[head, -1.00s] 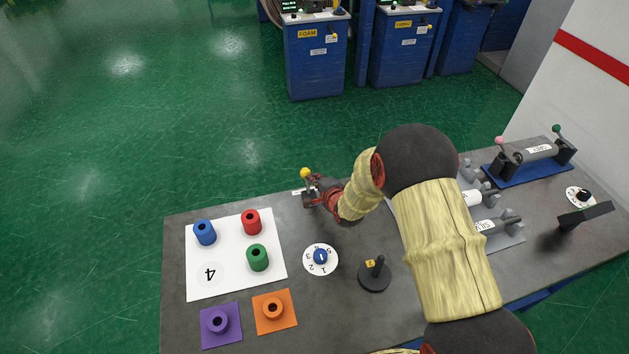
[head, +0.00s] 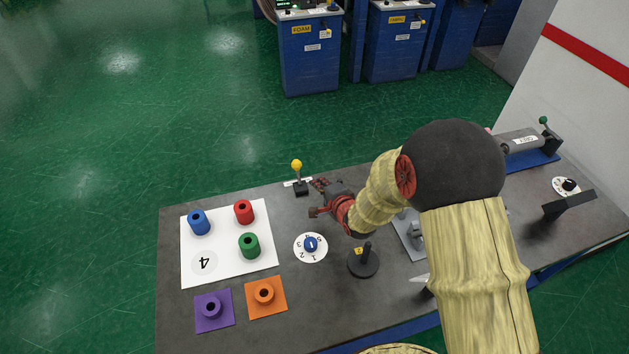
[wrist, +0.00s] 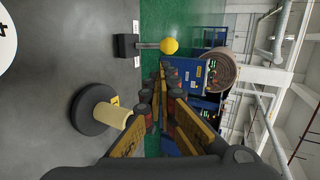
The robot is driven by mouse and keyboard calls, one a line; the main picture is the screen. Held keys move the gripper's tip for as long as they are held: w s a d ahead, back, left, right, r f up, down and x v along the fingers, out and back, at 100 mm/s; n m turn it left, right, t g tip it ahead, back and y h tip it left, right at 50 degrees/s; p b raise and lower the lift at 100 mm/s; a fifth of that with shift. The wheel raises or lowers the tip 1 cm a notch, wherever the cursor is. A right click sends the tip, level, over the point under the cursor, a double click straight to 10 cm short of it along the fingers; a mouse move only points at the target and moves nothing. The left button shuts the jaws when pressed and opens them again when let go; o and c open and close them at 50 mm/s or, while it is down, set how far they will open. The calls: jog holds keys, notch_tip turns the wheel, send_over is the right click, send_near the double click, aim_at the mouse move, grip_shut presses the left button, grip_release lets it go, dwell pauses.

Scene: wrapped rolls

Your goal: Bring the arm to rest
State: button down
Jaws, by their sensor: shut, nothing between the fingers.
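My gripper (head: 319,185) is shut and empty. In the head view it hangs over the far edge of the grey table (head: 235,325), just right of a small lever with a yellow ball (head: 296,165). In the wrist view my gripper's fingers (wrist: 160,84) lie together, pointing up the picture. The lever's yellow ball (wrist: 169,46) shows beyond the tips, apart from them. My arm is bent and reaches out over the right half of the table, hiding part of it.
A black stand with a post (head: 364,262) and a numbered dial (head: 310,247) are near my gripper. At left are a white board (head: 228,264) with blue, red and green rolls, and purple (head: 213,309) and orange (head: 265,293) pieces. A roller device (head: 528,160) stands far right.

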jog(key=shift+s+d+r, duration=0.15)
jog(key=shift+s, duration=0.15)
jog(key=shift+r, duration=0.1)
